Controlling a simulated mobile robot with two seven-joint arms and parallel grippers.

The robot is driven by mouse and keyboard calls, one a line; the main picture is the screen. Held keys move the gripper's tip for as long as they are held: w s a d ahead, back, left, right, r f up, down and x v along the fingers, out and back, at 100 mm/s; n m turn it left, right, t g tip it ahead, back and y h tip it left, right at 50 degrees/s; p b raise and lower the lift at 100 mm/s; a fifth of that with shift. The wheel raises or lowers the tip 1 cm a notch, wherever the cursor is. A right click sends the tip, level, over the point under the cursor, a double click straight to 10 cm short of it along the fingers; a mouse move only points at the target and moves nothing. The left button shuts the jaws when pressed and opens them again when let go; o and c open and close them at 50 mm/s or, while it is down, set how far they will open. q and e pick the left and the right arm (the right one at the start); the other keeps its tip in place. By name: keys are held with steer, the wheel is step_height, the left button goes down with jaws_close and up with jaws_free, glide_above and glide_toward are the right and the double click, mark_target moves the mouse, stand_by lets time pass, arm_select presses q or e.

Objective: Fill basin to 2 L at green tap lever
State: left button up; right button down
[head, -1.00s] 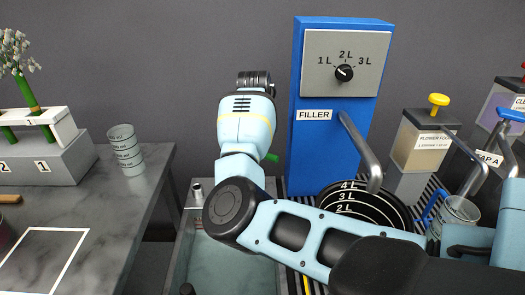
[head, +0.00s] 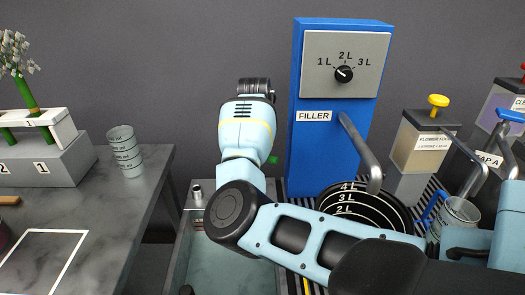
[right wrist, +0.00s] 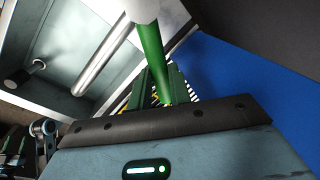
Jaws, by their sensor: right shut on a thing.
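The black basin (head: 389,214) with white 2 L, 3 L and 4 L rings stands under the grey spout (head: 361,152) of the blue filler (head: 307,155). Its lower part is hidden behind my right arm, and I cannot tell the water level. The green tap lever (right wrist: 152,52) runs between the fingers of my right gripper (right wrist: 165,85), which is shut on it. In the head view only a green tip of the lever (head: 272,159) shows beside my right wrist; the fingers are hidden there. The filler dial (head: 344,74) is marked 1 L to 3 L. My left gripper is out of view.
A sink (head: 178,262) lies below my right arm. A marble counter (head: 133,205) at left carries a stack of cups (head: 126,151) and a grey stepped rack (head: 45,165) with stems.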

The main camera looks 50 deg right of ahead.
steer(key=shift+d+r+p, duration=0.15)
steer(key=shift+p, duration=0.45)
steer(key=shift+w+d+n+t+y+p, duration=0.15)
steer(key=shift+w+d+n+p, duration=0.3)
steer(key=shift+n+p, duration=0.75)
steer(key=shift+w+d+n+t+y+p, duration=0.1)
steer(key=shift+w+d+n+t+p, duration=0.1)
steer(key=shift+d+n+p, duration=0.7)
steer(key=shift+w+d+n+t+y+p, duration=0.15)
steer(key=shift+w+d+n+p, duration=0.1)
steer(key=shift+n+p, duration=1.2)
steer(key=shift+m+p, duration=0.25)
steer(key=shift+p, duration=0.05)
steer(key=c, duration=1.3)
jaws_free()
